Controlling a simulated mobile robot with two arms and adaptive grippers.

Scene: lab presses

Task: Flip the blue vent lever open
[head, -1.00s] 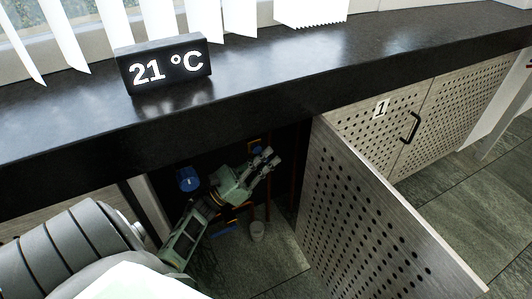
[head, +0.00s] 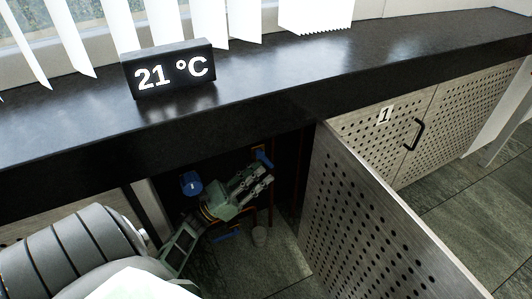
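Inside the open cabinet under the counter, a small blue part (head: 262,158) sits on the dark back, upper right; it may be the blue vent lever, but it is too small to tell its position. A round blue part (head: 190,183) is at the upper left, and a low blue piece (head: 225,237) lies below my gripper. My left gripper (head: 266,173) reaches into the cabinet, its fingers pointing up and right, just below the upper right blue part. Its two fingers look apart with nothing seen between them. Contact cannot be told. My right gripper is out of view.
The perforated cabinet door (head: 370,225) stands open to the right of my arm. The dark counter (head: 300,75) overhangs the opening and bears a 21 °C display (head: 170,70). Closed doors marked 1 (head: 420,125) are farther right.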

